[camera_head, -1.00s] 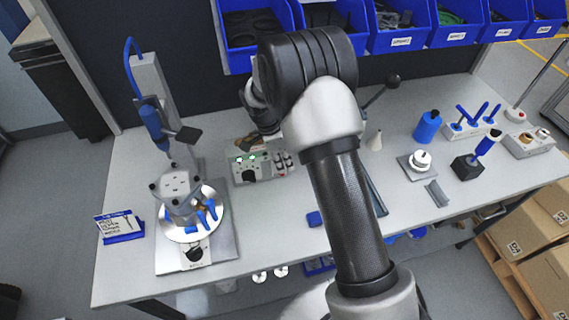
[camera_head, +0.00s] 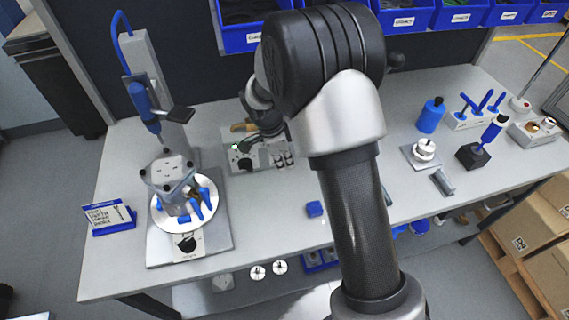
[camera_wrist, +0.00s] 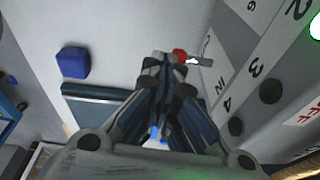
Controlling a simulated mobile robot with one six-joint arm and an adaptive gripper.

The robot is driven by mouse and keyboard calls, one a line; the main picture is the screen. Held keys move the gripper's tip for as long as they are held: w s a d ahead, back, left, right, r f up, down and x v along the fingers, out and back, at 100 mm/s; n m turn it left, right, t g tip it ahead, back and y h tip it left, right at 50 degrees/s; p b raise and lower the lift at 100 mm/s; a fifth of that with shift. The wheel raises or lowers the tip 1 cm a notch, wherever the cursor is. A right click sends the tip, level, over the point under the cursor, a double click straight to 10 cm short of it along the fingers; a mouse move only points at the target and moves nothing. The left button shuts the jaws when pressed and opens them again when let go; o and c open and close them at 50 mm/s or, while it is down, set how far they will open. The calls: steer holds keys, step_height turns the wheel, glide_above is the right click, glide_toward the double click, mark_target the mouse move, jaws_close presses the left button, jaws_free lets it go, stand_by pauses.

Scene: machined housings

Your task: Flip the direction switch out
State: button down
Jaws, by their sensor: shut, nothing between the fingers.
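The control box (camera_head: 258,153) stands at the back of the bench in the head view, with a green light, a black knob and several small switches. In the wrist view its labelled panel (camera_wrist: 255,75) fills the right side. A small switch with a red part (camera_wrist: 179,56) and a grey metallic part sits at the panel's edge, near the printed "IN". My gripper (camera_wrist: 163,64) is shut and empty, its fingertips just left of the red part; I cannot tell whether they touch. In the head view my wrist partly covers the box and the fingertips are not clear.
A blue block (camera_wrist: 73,62) and a dark flat plate (camera_wrist: 95,92) lie on the bench left of my fingers. A fixture with a housing (camera_head: 170,172) stands left of the box. Blue bins (camera_head: 405,20) hang behind. The bench front is mostly clear.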

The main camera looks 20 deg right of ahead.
steer(key=shift+f, duration=0.4)
steer(key=shift+r, duration=0.3)
steer(key=shift+w+r, duration=0.3)
steer(key=shift+w, duration=0.4)
steer(key=shift+r, duration=0.15)
